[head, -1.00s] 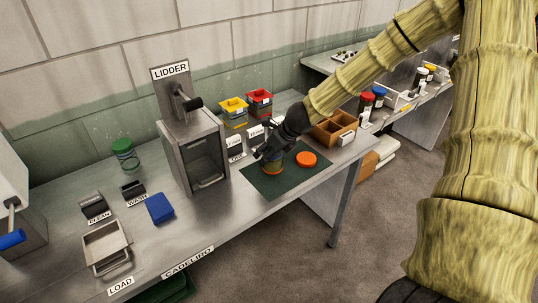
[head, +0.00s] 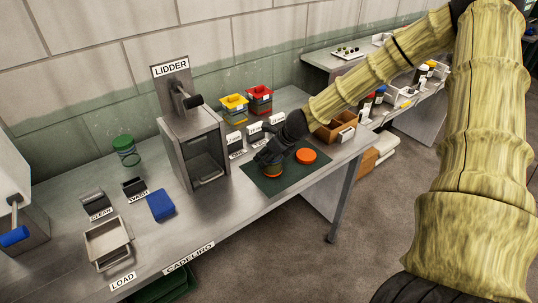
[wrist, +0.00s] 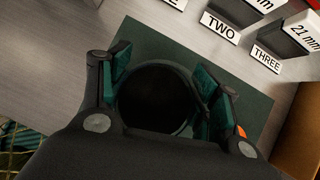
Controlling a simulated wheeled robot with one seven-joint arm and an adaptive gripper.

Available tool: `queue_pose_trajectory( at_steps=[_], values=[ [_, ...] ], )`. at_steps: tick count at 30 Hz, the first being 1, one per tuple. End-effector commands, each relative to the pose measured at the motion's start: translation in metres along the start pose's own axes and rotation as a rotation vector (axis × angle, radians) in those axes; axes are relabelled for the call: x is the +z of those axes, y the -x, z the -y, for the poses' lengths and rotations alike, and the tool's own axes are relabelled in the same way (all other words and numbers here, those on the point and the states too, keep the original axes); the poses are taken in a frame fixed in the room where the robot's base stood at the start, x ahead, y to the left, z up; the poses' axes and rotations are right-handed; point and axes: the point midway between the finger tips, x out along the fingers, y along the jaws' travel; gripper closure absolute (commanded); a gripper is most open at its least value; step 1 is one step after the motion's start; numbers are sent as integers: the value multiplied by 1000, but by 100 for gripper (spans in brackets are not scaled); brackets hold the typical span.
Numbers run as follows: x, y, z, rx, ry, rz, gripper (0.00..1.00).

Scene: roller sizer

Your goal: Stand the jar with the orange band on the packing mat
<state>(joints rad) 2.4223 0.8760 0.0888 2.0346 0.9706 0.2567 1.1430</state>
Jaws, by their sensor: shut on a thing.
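My gripper (head: 269,159) is over the left part of the dark green packing mat (head: 288,183). It is shut on a jar, whose orange band (head: 272,174) shows just below the fingers. The jar looks upright and low at the mat; whether its base touches is hard to tell. The wrist view shows the jar's dark round top (wrist: 157,98) between the two green-padded fingers, with the mat (wrist: 150,38) around it. The fingers and wrist hide most of the jar.
An orange disc (head: 306,156) lies on the mat just right of the jar. The lidder (head: 180,145) stands to the left. Labelled blocks (head: 256,138) line the back, and a brown divided box (head: 334,132) is at the right.

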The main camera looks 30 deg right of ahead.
Motion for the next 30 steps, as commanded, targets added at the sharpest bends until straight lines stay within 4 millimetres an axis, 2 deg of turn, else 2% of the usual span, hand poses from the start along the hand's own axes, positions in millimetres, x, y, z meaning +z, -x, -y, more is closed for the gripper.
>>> queue_pose_trajectory(
  at_steps=[2,3,6,20,30],
  values=[
    [-1,-2,0,0,0,0,72],
    [-1,-2,0,0,0,0,34],
    [-1,-2,0,0,0,0,16],
    [1,2,0,0,0,0,16],
    [1,27,0,-1,2,1,16]
  ],
)
